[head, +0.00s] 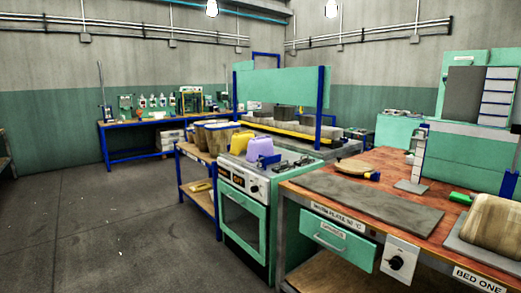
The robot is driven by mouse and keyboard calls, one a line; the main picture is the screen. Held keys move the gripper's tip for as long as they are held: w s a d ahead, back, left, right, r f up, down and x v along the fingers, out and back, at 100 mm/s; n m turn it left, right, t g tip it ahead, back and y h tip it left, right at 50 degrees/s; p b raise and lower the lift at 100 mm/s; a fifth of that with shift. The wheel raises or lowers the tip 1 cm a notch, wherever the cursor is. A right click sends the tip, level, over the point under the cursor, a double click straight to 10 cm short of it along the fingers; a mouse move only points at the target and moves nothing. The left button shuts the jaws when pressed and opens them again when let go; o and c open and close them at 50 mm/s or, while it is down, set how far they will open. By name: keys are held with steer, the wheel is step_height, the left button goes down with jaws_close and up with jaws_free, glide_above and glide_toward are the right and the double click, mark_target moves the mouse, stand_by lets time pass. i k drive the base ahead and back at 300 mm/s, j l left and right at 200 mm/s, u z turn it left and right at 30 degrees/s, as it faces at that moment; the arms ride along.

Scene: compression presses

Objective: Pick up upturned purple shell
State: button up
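A purple shell (259,149) stands on top of the green oven-like unit (240,187) near the middle of the head view. It is small in the picture, and I cannot tell for sure which way up it is. A yellow shell (240,142) stands just behind it to the left, seeming close to it. My gripper is not in view.
Small dark items (291,162) lie right of the purple shell. A wooden bench (330,187) with a grey mat (371,201) fills the right foreground. A blue-framed cart (196,180) stands left of the oven unit. The floor (110,225) at left is clear.

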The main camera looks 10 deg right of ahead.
mark_target(264, 145)
steer(key=i+j+u, duration=0.3)
steer(key=i, duration=0.25)
steer(key=i+u, duration=0.25)
steer(key=i, duration=1.45)
steer(key=i+j+z, duration=0.1)
steer(key=i+z, duration=0.35)
steer(key=i+j+z, duration=0.2)
steer(key=z, duration=0.3)
steer(key=i+j+z, duration=0.45)
steer(key=k+l, duration=0.05)
